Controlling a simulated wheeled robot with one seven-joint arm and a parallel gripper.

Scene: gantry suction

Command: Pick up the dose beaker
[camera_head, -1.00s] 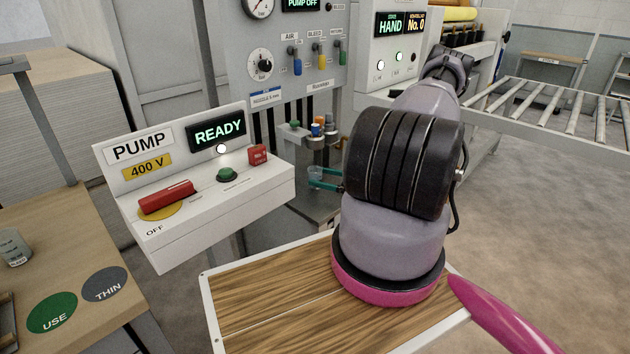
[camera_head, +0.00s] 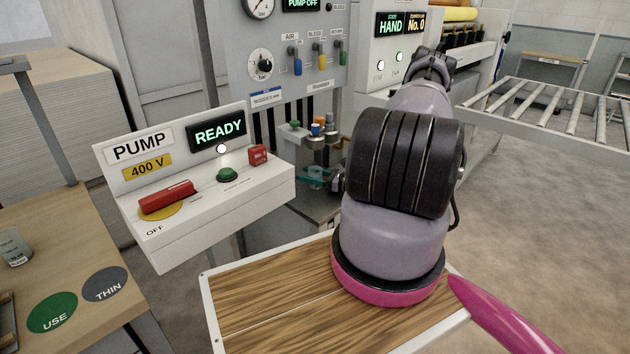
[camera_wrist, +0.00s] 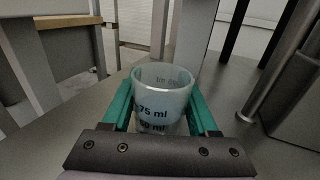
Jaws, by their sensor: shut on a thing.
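The dose beaker (camera_wrist: 162,97) is a clear, frosted cup with "75 ml" printed on its side, upright in the wrist view. My gripper (camera_wrist: 160,118) has its two teal fingers along the left and right of the beaker and is shut on it. In the head view the beaker (camera_head: 315,176) is small, over the grey shelf below the row of fittings, with my gripper (camera_head: 316,178) at it. My arm hides part of that area. The wrist view does not clearly show whether the beaker's base touches the shelf.
The white pump panel (camera_head: 268,187) with its red lever stands left of the beaker. Fittings with coloured caps (camera_head: 317,130) hang just above it. In the wrist view a grey post (camera_wrist: 187,40) stands behind the beaker, and a metal cylinder (camera_wrist: 285,65) is at right.

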